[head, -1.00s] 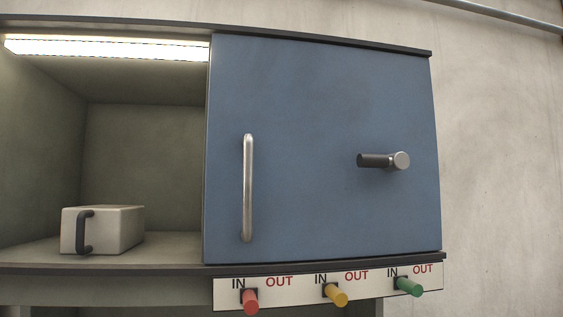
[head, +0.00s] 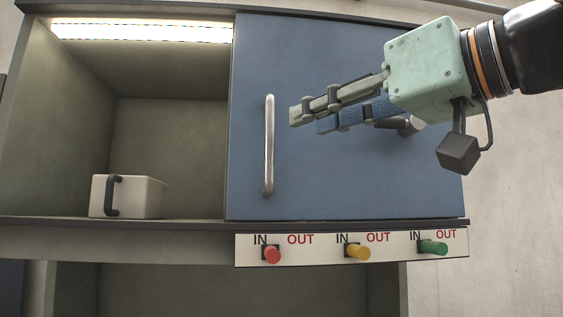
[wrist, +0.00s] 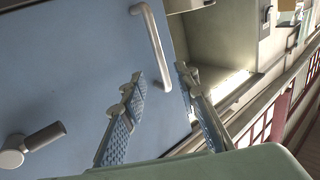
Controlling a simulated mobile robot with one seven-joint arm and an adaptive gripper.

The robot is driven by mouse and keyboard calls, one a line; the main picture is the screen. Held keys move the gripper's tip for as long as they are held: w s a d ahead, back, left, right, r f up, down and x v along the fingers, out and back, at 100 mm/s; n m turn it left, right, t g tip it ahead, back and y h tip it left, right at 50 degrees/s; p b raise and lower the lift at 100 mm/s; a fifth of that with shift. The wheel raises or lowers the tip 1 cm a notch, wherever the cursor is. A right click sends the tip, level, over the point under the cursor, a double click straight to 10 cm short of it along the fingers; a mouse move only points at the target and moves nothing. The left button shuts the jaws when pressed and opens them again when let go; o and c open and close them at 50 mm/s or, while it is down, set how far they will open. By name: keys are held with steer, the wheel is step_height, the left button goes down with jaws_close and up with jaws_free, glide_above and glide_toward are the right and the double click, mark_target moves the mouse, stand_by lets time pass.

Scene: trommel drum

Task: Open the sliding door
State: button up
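The blue sliding door (head: 340,185) covers the right part of the cabinet; the left part stands uncovered. A vertical metal bar handle (head: 269,145) is near the door's left edge. A dark peg with a round metal end (head: 412,126) sticks out at its right, partly hidden by my gripper (head: 304,120). My gripper reaches in from the right, its fingers pointing left, with the tips just right of the bar handle. In the wrist view, my gripper (wrist: 160,72) is open and empty, its fingers apart just below the handle (wrist: 152,45) in the picture. I see no contact with the handle.
A white box with a dark handle (head: 135,197) stands in the lit left compartment (head: 165,140). Under the door, a label strip carries red (head: 271,254), yellow (head: 358,251) and green (head: 433,247) knobs marked IN and OUT. A lower compartment (head: 220,290) is underneath.

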mark_target(273, 134)
steer(key=p+x, duration=0.1)
steer(key=x, duration=0.9)
steer(key=shift+w+a+p, duration=0.2)
steer(key=shift+w+p, duration=0.15)
steer(key=shift+c, duration=0.6)
jaws_close()
